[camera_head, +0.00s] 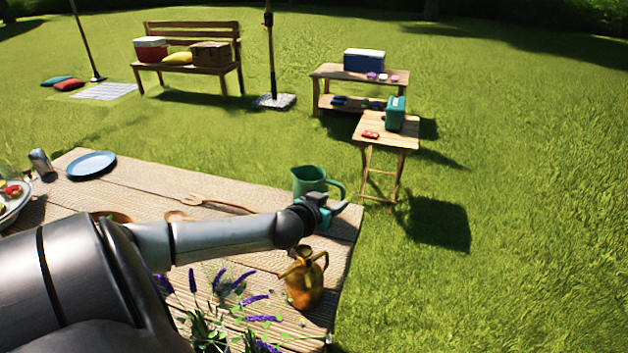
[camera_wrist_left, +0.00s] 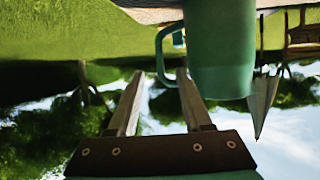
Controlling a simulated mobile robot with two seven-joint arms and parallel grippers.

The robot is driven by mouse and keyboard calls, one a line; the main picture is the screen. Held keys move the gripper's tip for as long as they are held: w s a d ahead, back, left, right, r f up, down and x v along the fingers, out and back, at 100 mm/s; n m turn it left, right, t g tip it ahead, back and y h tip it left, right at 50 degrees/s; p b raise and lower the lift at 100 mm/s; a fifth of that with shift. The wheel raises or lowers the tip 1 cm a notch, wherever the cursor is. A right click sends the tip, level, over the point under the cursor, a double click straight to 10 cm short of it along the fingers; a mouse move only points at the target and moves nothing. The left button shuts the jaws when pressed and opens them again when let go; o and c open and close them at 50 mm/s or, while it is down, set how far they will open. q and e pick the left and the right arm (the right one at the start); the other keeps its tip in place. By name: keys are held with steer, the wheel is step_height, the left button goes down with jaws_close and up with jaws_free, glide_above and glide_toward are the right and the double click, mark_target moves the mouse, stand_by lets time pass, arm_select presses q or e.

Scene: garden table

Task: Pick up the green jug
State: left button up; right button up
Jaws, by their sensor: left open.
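The green jug (camera_head: 308,180) stands upright near the far right corner of the wooden table (camera_head: 150,182), with its handle to the right. My left gripper (camera_head: 333,207) is just in front of it in the head view and partly hides its lower part. In the left wrist view the picture is upside down. There the jug's body (camera_wrist_left: 222,50) fills the upper middle, and its handle lies just past the open fingers (camera_wrist_left: 158,80). I see nothing held between the fingers. Contact with the handle cannot be told. My right gripper is not in view.
An amber jug (camera_head: 304,280) stands near the table's right edge, below my left forearm. Lavender (camera_head: 225,310) is in front. A wooden utensil (camera_head: 215,203) lies left of the green jug. A blue plate (camera_head: 91,164) and a can (camera_head: 40,162) are at the far left. Grass lies beyond the right edge.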

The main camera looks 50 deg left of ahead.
mark_target(342, 196)
arm_select(q)
steer(key=shift+b+x, duration=0.95)
steer(key=shift+x, duration=2.6)
steer(key=shift+c, duration=0.3)
jaws_close()
